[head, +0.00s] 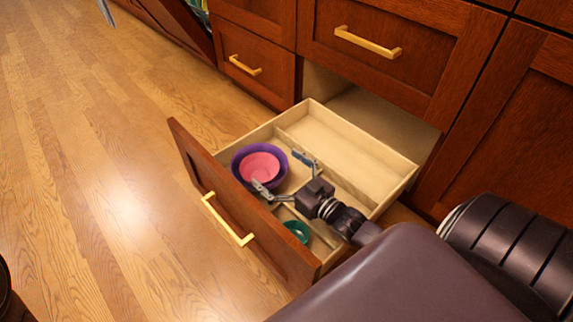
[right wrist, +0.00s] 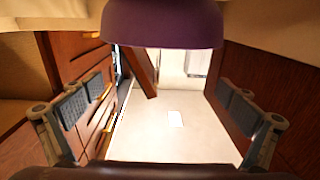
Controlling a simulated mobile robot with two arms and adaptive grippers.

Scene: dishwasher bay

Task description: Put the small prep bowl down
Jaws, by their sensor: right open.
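A pink bowl (head: 261,166) sits nested inside a wider purple bowl (head: 237,163) in the open drawer (head: 345,135). Which of the two the task calls the small prep bowl, I cannot tell. My right gripper (head: 283,174) is open at the right side of the bowls, one finger near their far right rim and one near the front right. My left gripper is not in view.
A small teal round item (head: 298,230) lies in the drawer's near part, by the front panel (head: 235,212). Thin wooden dividers split the drawer, and its back right compartment (head: 350,150) is empty.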

